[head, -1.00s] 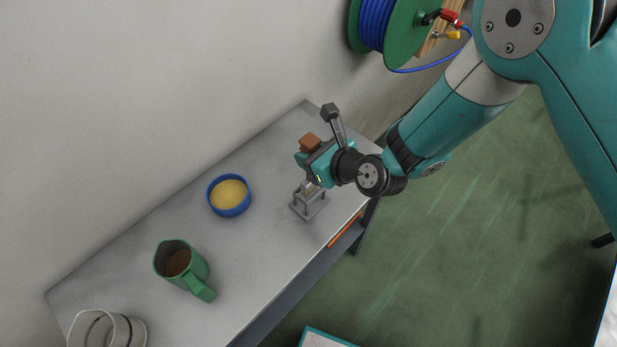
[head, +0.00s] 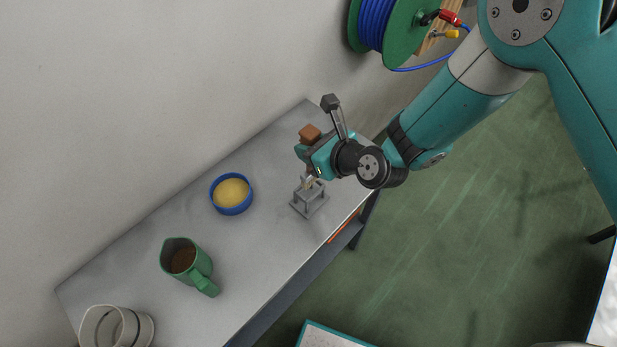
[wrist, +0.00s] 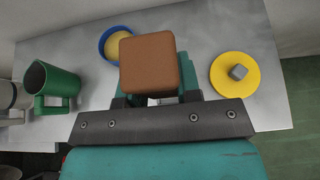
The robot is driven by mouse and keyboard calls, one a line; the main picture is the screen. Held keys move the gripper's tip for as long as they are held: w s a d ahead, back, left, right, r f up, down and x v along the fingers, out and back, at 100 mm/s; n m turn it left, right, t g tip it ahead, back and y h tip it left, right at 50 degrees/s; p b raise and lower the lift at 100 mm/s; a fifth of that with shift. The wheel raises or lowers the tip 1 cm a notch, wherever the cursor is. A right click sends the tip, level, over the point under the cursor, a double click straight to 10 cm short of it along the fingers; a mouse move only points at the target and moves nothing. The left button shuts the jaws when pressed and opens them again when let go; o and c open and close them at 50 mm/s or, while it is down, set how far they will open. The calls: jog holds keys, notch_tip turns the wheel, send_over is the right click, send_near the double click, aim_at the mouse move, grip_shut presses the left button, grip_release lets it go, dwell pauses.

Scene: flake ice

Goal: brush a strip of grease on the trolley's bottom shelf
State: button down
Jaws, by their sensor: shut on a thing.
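My gripper (head: 314,163) is shut on a brush with a blocky brown handle (head: 310,133). The handle end fills the middle of the wrist view (wrist: 150,64) and hides most of the jaws. Pale bristles (head: 309,182) show below the gripper, just above a small grey stand (head: 310,201); I cannot tell whether they touch it. A blue bowl (head: 215,200) of yellow grease (head: 232,191) stands to the left on the grey tabletop (head: 150,243). It is partly behind the handle in the wrist view (wrist: 104,45). I cannot clearly make out the trolley's bottom shelf.
A green jug (head: 203,268) with brown contents and a pale round container (head: 140,328) stand further left. A yellow disc with a grey block (wrist: 233,75) shows in the wrist view. A blue hose reel (head: 400,35) is at the top. Green floor (head: 480,230) lies right.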

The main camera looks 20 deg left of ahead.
aim_at(316, 138)
jog(key=shift+r+p, duration=1.2)
jog(key=shift+r, duration=0.4)
jog(key=c, duration=1.3)
grip_release()
jog(key=shift+c, duration=0.2)
grip_shut()
